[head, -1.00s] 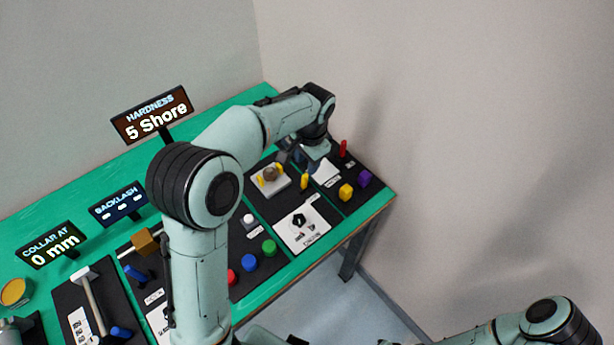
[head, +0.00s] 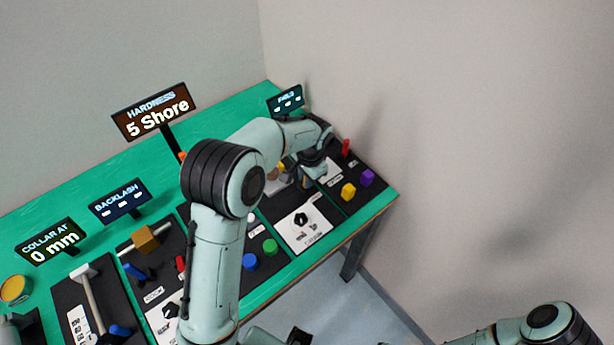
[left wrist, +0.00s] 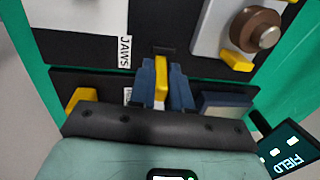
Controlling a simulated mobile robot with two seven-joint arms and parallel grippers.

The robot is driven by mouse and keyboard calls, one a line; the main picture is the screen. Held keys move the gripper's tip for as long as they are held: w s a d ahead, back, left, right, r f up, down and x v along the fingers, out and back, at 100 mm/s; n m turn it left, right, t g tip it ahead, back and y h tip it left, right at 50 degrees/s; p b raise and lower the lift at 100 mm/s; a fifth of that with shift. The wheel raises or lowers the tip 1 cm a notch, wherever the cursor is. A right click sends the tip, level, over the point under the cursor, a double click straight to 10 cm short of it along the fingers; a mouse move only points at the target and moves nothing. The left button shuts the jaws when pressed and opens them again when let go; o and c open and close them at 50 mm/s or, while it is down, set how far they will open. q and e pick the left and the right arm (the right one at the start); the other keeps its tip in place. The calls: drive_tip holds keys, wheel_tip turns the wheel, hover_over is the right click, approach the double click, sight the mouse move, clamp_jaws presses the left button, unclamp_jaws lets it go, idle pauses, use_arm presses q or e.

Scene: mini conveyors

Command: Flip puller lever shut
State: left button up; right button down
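The puller shows in the left wrist view as a round brown hub (left wrist: 257,30) with a metal centre on a pale plate, with a yellow jaw (left wrist: 237,61) below it. A yellow lever (left wrist: 161,78) stands by the JAWS label. The blue fingers of my left gripper (left wrist: 162,84) lie close on both sides of this lever and look shut on it. In the head view my left gripper (head: 316,170) is low over the far right end of the table and hides the lever. The hub is partly hidden there.
A red post (head: 346,147), a yellow block (head: 348,191) and a purple block (head: 367,178) stand close to my left gripper. The FIELD display (head: 286,102) stands behind it. Blue (head: 250,262) and green (head: 270,247) buttons sit nearer the front edge.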

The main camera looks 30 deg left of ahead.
sight(314, 196)
use_arm(q)
clamp_jaws()
use_arm(e)
drive_tip(key=shift+f, duration=0.1)
